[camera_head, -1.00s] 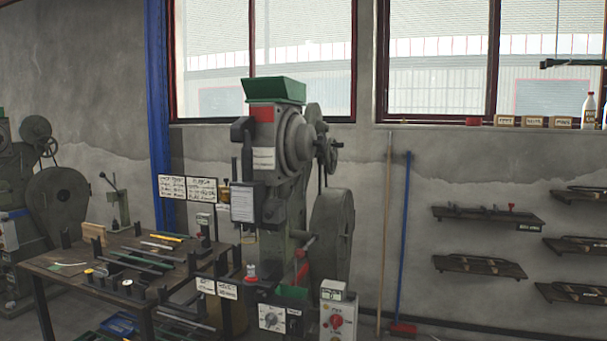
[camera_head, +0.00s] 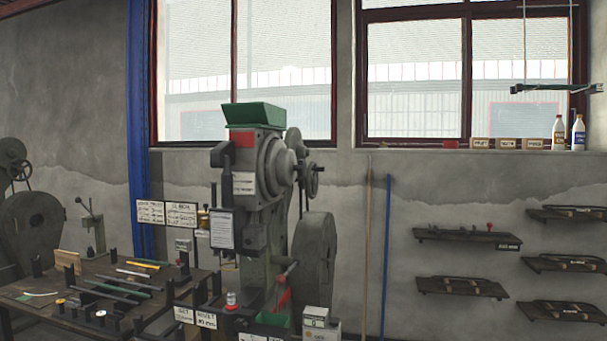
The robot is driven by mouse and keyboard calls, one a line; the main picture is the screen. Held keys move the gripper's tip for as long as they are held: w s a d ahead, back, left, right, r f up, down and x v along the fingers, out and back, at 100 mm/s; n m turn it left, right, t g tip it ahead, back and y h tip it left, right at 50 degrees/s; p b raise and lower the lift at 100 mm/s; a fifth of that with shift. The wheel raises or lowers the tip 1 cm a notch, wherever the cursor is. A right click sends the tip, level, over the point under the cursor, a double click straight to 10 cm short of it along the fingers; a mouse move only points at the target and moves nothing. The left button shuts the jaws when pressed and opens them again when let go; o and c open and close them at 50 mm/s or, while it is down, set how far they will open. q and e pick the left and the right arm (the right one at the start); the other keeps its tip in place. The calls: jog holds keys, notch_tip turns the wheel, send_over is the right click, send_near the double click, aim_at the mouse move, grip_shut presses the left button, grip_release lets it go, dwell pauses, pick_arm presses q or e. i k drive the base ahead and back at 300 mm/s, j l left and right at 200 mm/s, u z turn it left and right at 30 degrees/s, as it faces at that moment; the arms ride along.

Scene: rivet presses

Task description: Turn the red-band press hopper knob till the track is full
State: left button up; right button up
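The press (camera_head: 270,220) stands in the middle of the head view. It is grey-green, and a small red patch (camera_head: 243,138) shows on its upper front. A green hopper (camera_head: 252,115) sits on top of it. A small handwheel (camera_head: 313,178) sticks out on the right side of its head, below the hopper. I cannot tell whether this is the hopper knob. The track and how full it is cannot be made out at this size. Neither of my grippers is in view.
A dark workbench (camera_head: 85,270) with rods and small parts stands left of the press. Another machine (camera_head: 30,225) is at the far left. Two poles (camera_head: 387,250) lean on the wall to the right. Wall shelves (camera_head: 467,236) hang further right. A control box (camera_head: 314,320) stands low in front.

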aim_at(302, 169)
jog(key=i+l, duration=0.25)
jog(key=l, duration=0.15)
jog(key=i+l, duration=0.2)
jog(key=l, duration=0.2)
jog(key=i+l+u, duration=0.1)
jog(key=i+l, duration=0.15)
jog(key=l, duration=0.15)
jog(key=i+l, duration=0.2)
jog(key=l, duration=0.2)
jog(key=i+l, duration=0.2)
jog(key=l, duration=0.25)
